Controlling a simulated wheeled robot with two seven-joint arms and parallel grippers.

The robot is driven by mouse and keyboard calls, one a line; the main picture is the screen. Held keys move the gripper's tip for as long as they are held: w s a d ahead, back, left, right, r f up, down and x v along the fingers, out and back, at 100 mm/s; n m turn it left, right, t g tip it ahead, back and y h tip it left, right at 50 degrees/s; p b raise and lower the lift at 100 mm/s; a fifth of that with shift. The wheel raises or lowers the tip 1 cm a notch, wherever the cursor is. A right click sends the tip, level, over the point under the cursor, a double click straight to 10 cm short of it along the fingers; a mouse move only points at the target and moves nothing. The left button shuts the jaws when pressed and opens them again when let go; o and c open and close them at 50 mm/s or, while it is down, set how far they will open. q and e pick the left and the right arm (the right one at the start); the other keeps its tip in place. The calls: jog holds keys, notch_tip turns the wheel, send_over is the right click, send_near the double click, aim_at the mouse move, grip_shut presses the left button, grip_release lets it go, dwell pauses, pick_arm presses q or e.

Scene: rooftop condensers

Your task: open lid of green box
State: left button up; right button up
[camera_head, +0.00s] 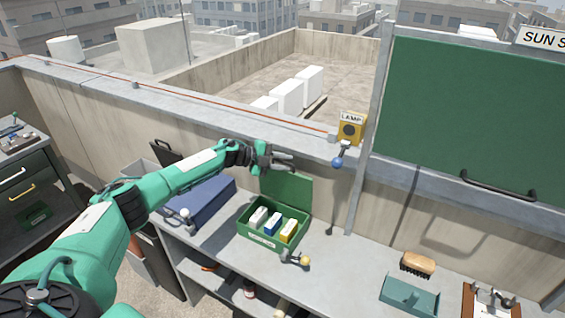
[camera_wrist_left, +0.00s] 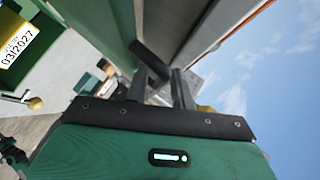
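The green box (camera_head: 262,240) stands on the grey counter, with white, blue and yellow packs in it. Its lid (camera_head: 288,189) is raised and stands roughly upright at the back of the box. My left gripper (camera_head: 291,163) is just above the lid's top edge, with its fingers apart and nothing seen between them. I cannot tell whether it touches the lid. In the left wrist view a large green panel (camera_wrist_left: 112,28), which looks like the lid, runs beside the fingers (camera_wrist_left: 160,88). My right gripper is not in view.
A lever with a yellow knob (camera_head: 304,260) is at the box's front right. A blue case (camera_head: 203,198) stands left of it. A yellow lamp switch (camera_head: 349,127) with a blue-knobbed lever is on the parapet. A brush (camera_head: 418,262) and green tray (camera_head: 408,296) lie right; the counter between is clear.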

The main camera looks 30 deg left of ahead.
pick_arm(q)
jog(key=shift+o, duration=0.3)
jog(key=shift+s+a, duration=0.1)
jog(key=b+v, duration=0.5)
jog(key=v, duration=0.8)
jog(key=shift+a+r, duration=0.2)
jog(key=shift+a, duration=0.05)
